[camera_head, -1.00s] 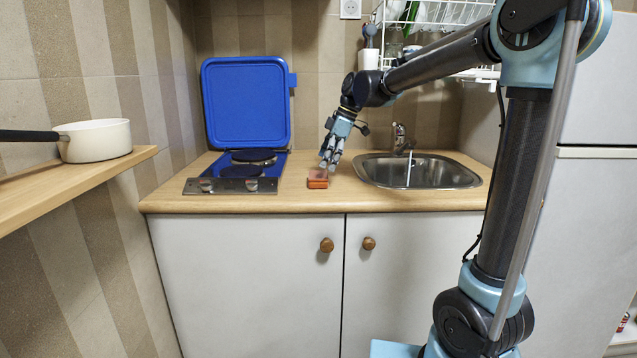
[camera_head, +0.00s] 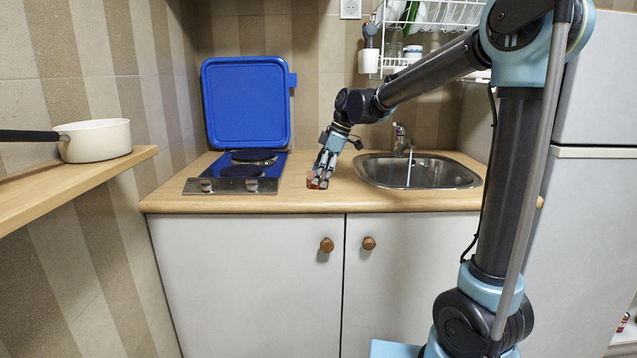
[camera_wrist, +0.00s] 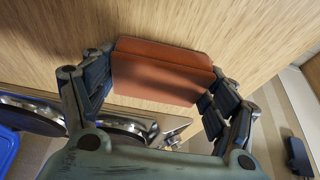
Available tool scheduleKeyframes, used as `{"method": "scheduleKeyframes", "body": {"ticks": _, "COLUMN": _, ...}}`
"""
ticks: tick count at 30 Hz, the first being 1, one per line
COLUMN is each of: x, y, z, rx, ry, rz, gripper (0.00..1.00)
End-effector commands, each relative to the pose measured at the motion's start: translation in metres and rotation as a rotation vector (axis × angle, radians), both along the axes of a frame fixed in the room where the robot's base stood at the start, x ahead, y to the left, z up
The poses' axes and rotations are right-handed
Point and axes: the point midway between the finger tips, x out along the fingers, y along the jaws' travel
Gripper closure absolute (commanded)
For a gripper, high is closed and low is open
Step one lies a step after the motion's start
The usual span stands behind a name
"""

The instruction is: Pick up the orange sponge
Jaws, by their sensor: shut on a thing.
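The orange sponge (camera_wrist: 160,75) lies flat between my fingers in the wrist view, close over the wooden worktop. In the head view only a bit of the sponge (camera_head: 312,183) shows, since my fingers cover most of it. My gripper (camera_head: 319,180) reaches down to the worktop between the hob and the sink. In the wrist view my gripper (camera_wrist: 157,88) is shut on the sponge, with a finger pressed against each end. I cannot tell whether the sponge still touches the worktop.
The hob (camera_head: 235,185) with its raised blue lid (camera_head: 246,103) is to the left. The sink (camera_head: 430,174) and tap (camera_head: 401,138) are to the right. A white pan (camera_head: 97,141) stands on a shelf at far left. A dish rack (camera_head: 432,18) hangs above.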

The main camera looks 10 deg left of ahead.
Motion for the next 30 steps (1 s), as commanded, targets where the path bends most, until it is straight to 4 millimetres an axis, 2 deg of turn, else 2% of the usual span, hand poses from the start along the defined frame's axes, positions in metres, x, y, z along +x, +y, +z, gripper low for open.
{"method": "scheduleKeyframes", "body": {"ticks": 2, "x": 0.0, "y": 0.0, "z": 0.0, "rx": 0.0, "ry": 0.0, "rz": 0.0, "gripper": 0.4}}
{"method": "scheduleKeyframes", "body": {"ticks": 11, "x": 0.0, "y": 0.0, "z": 0.008, "rx": 0.0, "ry": 0.0, "rz": 0.0, "gripper": 0.4}}
{"method": "scheduleKeyframes", "body": {"ticks": 24, "x": 0.0, "y": 0.0, "z": 0.079, "rx": 0.0, "ry": 0.0, "rz": 0.0, "gripper": 0.4}}
{"method": "scheduleKeyframes", "body": {"ticks": 30, "x": 0.0, "y": 0.0, "z": 0.097, "rx": 0.0, "ry": 0.0, "rz": 0.0, "gripper": 0.4}}
